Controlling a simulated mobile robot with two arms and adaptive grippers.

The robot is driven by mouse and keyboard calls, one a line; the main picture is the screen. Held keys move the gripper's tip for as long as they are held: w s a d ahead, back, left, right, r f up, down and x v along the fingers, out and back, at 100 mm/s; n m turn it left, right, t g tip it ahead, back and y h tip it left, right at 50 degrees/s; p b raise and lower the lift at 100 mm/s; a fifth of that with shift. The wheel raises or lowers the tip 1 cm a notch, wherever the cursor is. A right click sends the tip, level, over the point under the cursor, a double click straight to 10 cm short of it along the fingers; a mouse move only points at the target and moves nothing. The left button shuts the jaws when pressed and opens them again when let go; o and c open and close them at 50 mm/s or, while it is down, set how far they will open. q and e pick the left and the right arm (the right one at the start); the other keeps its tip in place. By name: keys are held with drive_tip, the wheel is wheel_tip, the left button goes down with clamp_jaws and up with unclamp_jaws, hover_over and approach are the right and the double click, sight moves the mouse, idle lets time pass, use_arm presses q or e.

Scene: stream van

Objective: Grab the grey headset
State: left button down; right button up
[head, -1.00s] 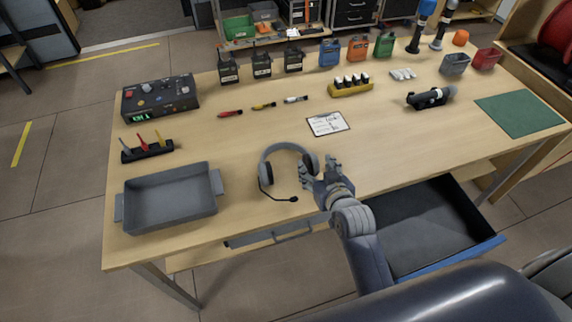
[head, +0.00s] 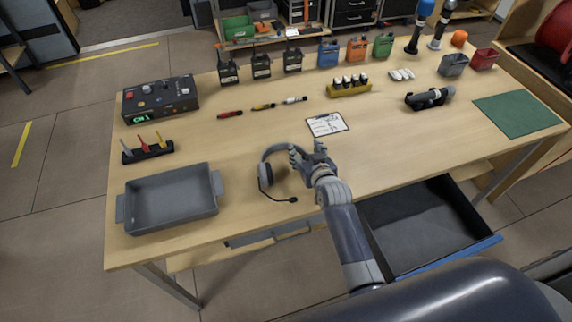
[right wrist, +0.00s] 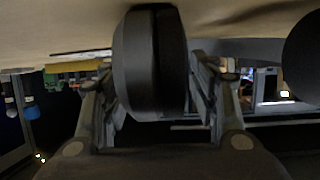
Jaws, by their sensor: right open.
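The grey headset (head: 266,168) lies on the wooden table right of the grey tray, its microphone boom pointing toward the table's front edge. My right gripper (head: 306,156) is at the headset's right ear cup and hides most of that cup in the head view. In the right wrist view, the dark round ear cup (right wrist: 150,65) stands between the two open fingers of my right gripper (right wrist: 158,95). A gap shows on the right side of the cup; whether the left finger touches it is hard to tell. My left gripper is not in view.
A grey tray (head: 128,212) stands at the table's front left. A white note card (head: 327,124) lies behind the headset. An open drawer (head: 430,232) sticks out at the front right. Walkie-talkies, bottles and a green mat (head: 517,114) are farther off.

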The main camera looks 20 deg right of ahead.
drive_tip(key=shift+x, duration=0.8)
clamp_jaws()
